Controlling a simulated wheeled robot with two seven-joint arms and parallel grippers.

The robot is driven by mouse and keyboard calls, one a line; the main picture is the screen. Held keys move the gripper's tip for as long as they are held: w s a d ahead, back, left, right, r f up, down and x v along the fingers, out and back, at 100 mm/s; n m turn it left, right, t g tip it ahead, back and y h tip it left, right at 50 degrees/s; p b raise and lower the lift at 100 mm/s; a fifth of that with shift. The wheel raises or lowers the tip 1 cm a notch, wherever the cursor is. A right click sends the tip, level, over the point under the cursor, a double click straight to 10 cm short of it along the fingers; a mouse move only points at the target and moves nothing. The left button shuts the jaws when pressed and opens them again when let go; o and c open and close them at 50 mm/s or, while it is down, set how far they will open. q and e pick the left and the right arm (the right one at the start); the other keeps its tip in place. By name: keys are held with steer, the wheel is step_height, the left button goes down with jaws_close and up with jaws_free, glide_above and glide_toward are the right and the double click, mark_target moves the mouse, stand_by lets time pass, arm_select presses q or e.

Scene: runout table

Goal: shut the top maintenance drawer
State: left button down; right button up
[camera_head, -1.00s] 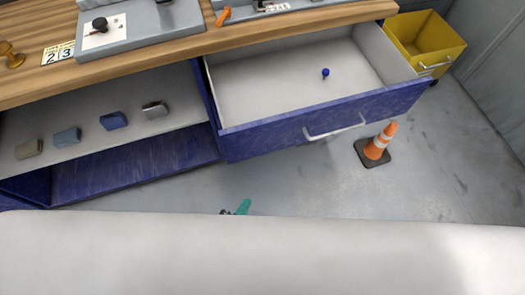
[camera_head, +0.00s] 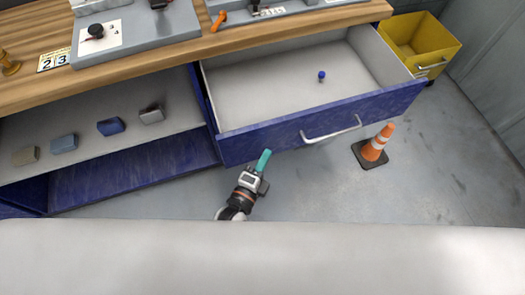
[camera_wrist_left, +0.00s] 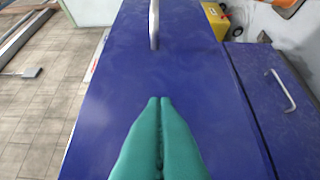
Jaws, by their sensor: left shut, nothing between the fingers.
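The top maintenance drawer (camera_head: 318,123) is pulled out from the bench in the head view. It has a blue front, a silver bar handle (camera_head: 331,134) and a pale inside holding a small blue-topped item (camera_head: 321,75). My left gripper (camera_head: 264,158) has teal fingers and is in front of the drawer's left part, below its front edge in the picture. In the left wrist view its fingertips (camera_wrist_left: 159,100) are together, empty, and point at a blue panel (camera_wrist_left: 150,60) with a silver handle (camera_wrist_left: 153,25). I cannot tell whether they touch it. My right gripper does not show.
An orange cone (camera_head: 374,147) stands on the floor just right of the drawer. A yellow bin (camera_head: 440,48) is beyond it. An open shelf (camera_head: 85,149) with several small blocks is left of the drawer.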

arm_select(q)
steer(key=shift+w+a, duration=0.3)
steer(key=shift+w, duration=0.5)
steer(key=shift+w, duration=0.1)
